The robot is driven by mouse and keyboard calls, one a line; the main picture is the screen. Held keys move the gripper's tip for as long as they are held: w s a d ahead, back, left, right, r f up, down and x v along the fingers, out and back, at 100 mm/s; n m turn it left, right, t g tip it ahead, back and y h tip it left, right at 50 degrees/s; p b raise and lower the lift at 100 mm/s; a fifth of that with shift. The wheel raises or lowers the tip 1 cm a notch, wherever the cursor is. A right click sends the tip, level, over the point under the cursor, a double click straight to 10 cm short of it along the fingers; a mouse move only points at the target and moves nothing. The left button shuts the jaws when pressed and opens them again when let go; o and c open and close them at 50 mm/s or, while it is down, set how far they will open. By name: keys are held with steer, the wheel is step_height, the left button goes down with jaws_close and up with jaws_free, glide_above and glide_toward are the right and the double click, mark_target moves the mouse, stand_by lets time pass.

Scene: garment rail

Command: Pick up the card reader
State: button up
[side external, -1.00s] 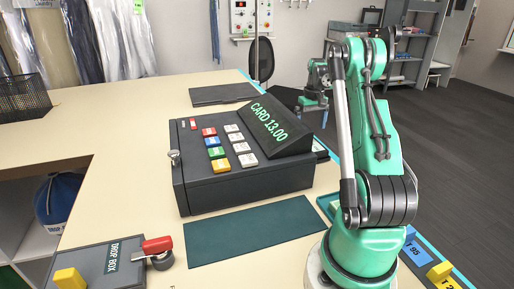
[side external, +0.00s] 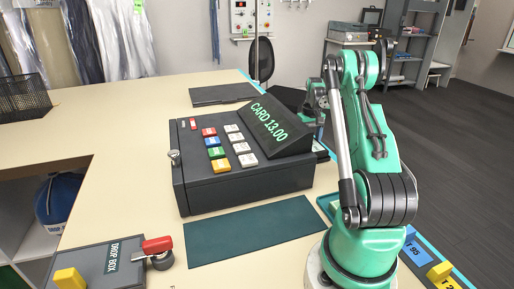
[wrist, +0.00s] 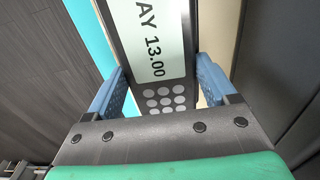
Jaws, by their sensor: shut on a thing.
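The card reader (wrist: 157,42) shows in the wrist view as a dark slab with a pale screen reading "AY 13.00" and a keypad of round grey keys. My gripper (wrist: 160,72) has its two blue fingers on either side of the reader and is shut on it. In the side view my gripper is down behind the register's raised display, largely hidden by it. The card reader is mostly hidden there too, so its height above the counter cannot be told.
The dark cash register (side external: 245,160) with coloured keys and a "CARD 13.00" display stands close beside my arm. A green mat (side external: 250,230) lies in front. A drop box (side external: 110,265) with a red handle is at front left. The cream counter (side external: 120,190) is clear left of the register.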

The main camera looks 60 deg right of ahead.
steer(key=shift+r, duration=0.1)
step_height(320, 180, up, 20)
stand_by(0.6)
